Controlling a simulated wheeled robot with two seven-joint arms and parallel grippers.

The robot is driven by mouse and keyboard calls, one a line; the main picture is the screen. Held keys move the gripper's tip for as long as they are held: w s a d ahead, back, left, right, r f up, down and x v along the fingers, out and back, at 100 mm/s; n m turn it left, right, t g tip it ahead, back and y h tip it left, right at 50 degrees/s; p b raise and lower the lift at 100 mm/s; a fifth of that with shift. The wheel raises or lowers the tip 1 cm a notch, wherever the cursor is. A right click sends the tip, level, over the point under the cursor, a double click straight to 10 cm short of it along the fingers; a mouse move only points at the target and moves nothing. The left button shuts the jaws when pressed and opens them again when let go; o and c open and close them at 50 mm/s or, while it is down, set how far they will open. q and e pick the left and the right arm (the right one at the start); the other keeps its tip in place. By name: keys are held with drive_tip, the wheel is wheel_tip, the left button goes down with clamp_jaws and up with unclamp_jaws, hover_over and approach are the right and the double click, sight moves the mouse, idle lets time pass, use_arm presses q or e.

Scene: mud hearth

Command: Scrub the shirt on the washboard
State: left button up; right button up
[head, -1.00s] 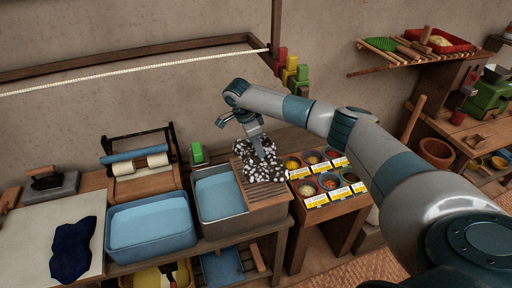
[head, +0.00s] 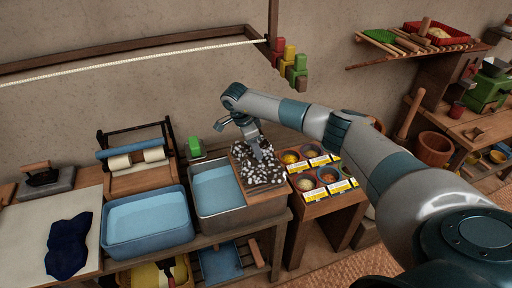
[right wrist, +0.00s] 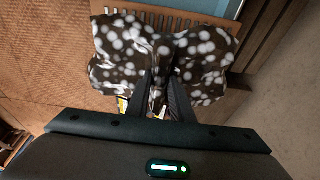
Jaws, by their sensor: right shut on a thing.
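The shirt (head: 262,172) is dark brown with white spots and lies crumpled over the ribbed wooden washboard (head: 258,191). The washboard rests at the right end of a grey basin of water (head: 214,188). My right gripper (head: 259,152) comes down from above and is shut on the shirt. In the right wrist view the shirt (right wrist: 125,45) spreads to both sides of the fingers (right wrist: 161,85), with washboard slats (right wrist: 150,17) showing behind it. The fingertips are partly hidden in the cloth. My left gripper is not in view.
A blue tub of water (head: 146,221) stands left of the basin. Several labelled bowls (head: 328,175) sit close on the right. A roller wringer (head: 137,160), a dark blue cloth (head: 69,244) and an iron (head: 45,176) are farther left.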

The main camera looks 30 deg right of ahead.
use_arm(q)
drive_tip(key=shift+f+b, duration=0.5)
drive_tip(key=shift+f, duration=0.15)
use_arm(e)
drive_tip(key=shift+f, duration=1.3)
